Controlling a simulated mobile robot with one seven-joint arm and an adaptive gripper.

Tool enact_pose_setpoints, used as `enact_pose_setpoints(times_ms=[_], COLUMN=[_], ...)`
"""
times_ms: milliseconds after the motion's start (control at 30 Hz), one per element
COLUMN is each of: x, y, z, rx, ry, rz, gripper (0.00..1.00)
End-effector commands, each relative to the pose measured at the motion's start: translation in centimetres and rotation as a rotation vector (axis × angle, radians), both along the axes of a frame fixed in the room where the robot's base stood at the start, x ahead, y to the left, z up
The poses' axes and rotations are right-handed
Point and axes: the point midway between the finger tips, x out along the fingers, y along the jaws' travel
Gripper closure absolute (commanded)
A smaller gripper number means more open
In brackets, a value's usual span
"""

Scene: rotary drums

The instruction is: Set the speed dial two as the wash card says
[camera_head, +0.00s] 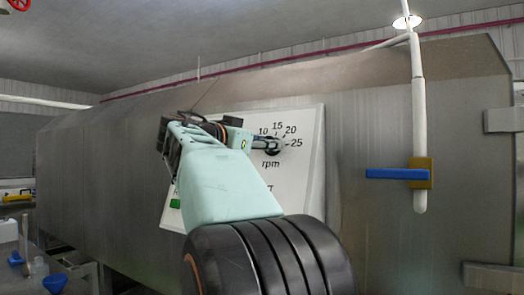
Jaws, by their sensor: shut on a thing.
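The speed dial (270,140) sits on a white panel (312,185) on the grey metal drum housing. The marks 10, 15, 20 and 25 and the word rpm show around it. My gripper (279,146) is at the dial, shut on it, with the fingers covering most of the knob. The dial's pointer is hidden, so its setting cannot be read. My arm also covers the panel's left and middle parts. I cannot make out a wash card in this view.
A blue lever (398,174) on a yellow block is on a white vertical pipe (419,110) right of the panel. A green part (175,203) shows at the panel's lower left. Bare housing lies between panel and pipe.

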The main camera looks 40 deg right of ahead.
Motion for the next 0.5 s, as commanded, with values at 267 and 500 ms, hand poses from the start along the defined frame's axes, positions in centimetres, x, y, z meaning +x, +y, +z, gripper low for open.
enact_pose_setpoints(times_ms=[267, 500], x=[0.06, -0.01], y=[0.00, -0.01], z=[-0.03, 0.17], rx=[0.096, 0.200], ry=[-0.236, -0.482], rz=[-0.096, -0.194], gripper=[0.90, 0.90])
